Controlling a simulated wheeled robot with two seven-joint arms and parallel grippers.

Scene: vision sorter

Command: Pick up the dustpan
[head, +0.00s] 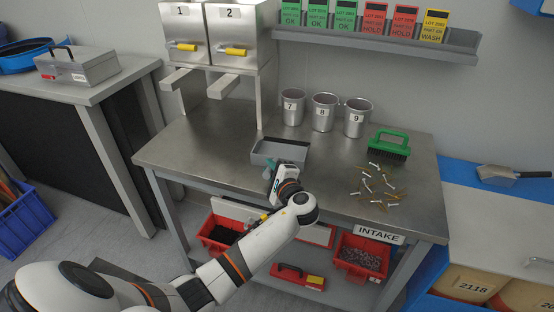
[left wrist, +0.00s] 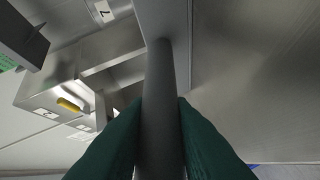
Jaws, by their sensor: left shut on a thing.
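The dustpan (head: 280,152) is a grey, shallow pan at the front middle of the steel table. Its handle points toward me and is partly hidden by my left gripper (head: 272,172). In the left wrist view the grey handle (left wrist: 161,75) of the dustpan runs between the two green fingers of my left gripper (left wrist: 160,108), which are shut on it. I cannot tell whether the pan touches the tabletop. My right gripper is not in view.
A green brush (head: 389,146) and scattered small pieces (head: 378,187) lie right of the dustpan. Metal cups, including cup 8 (head: 324,112), stand behind. Steel bins with yellow handles (head: 230,50) are at the back left. Red trays (head: 362,258) sit on the lower shelf.

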